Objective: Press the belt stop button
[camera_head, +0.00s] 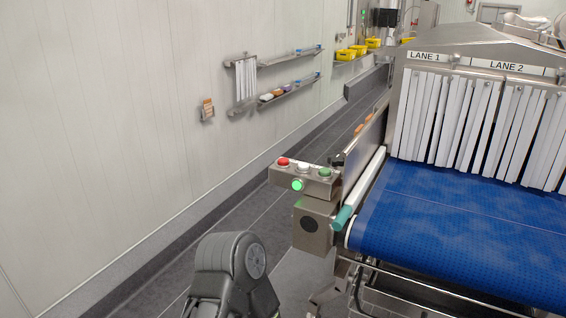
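A grey metal control box (318,189) stands at the near left corner of the conveyor. On its top are a red button (283,161), a white button (304,168) and a green button (325,173). A green light (297,185) glows on its front face. No label is readable that marks the stop button. One of my dark grey arm links shows at the bottom, left of and nearer than the box, apart from it. Neither gripper is in view.
The blue conveyor belt (440,225) runs into a tunnel with white strip curtains (450,115) under LANE 1 and LANE 2 signs. A teal-ended roller (343,216) sits beside the box. Wall shelves (290,90) are at left. Floor left of the box is clear.

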